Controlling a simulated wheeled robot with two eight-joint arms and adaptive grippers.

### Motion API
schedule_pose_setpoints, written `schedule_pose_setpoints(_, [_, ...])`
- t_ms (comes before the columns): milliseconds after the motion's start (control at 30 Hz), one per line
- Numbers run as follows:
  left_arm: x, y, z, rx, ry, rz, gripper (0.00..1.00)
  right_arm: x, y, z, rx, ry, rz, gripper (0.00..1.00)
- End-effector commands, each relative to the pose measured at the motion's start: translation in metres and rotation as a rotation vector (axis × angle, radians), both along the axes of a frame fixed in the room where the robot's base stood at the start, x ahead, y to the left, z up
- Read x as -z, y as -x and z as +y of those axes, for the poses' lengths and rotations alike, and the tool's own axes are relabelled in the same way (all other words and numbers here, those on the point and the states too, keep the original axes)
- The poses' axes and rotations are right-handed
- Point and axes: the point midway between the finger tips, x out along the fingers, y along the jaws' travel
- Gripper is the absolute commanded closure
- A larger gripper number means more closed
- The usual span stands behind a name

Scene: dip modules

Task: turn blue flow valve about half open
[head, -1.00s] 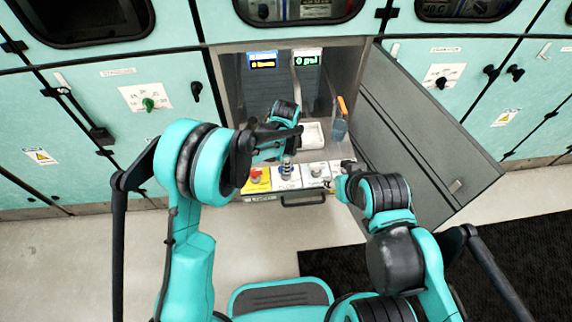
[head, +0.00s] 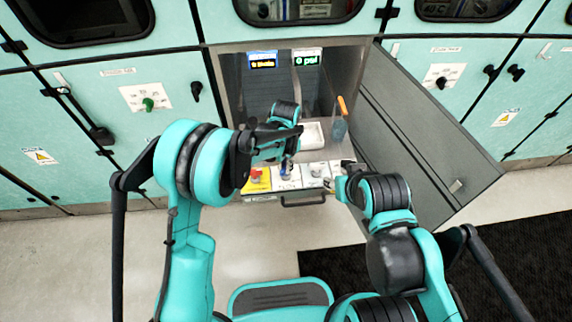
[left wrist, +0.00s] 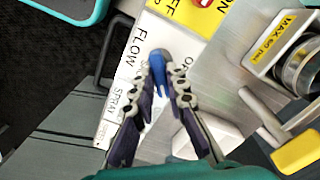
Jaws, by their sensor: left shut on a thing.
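The blue flow valve (left wrist: 158,84) shows as a blue handle in the left wrist view, on a white panel beside the word FLOW. My left gripper (left wrist: 161,66) is shut on it, with a finger on each side; the fingertips hide part of the handle. In the head view a bit of the blue valve (head: 287,170) shows below my left gripper (head: 288,158), on the front panel of the open bay. My right gripper (head: 343,186) is near the bay's right front corner, mostly hidden by its arm; its fingers are unclear.
A yellow panel with a red knob (head: 255,176) lies left of the valve, and a white spray panel (head: 317,171) lies right. Two small displays (head: 263,60) are at the back. A bottle with an orange top (head: 339,125) stands right. The open door (head: 425,135) bounds the right side.

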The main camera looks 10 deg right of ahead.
Motion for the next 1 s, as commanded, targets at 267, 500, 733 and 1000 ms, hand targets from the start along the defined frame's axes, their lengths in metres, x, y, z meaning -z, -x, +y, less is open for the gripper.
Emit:
schedule_pose_setpoints(267, [0.0,-0.0001,-0.0001,-0.039,0.0,0.0,1.0,0.0,0.0,0.0,0.0,0.0,0.0,0.6])
schedule_pose_setpoints(500, [0.0,-0.0001,0.0,-0.039,0.0,0.0,1.0,0.0,0.0,0.0,0.0,0.0,0.0,0.6])
schedule_pose_setpoints(733, [0.0,-0.0001,-0.0001,-0.038,0.0,0.0,0.66,0.0,0.0,0.0,0.0,0.0,0.0,0.6])
schedule_pose_setpoints(1000, [-0.0021,-0.0001,-0.0001,-0.038,0.0,0.0,0.66,0.0,0.0,0.0001,0.0,0.0,0.0,0.6])
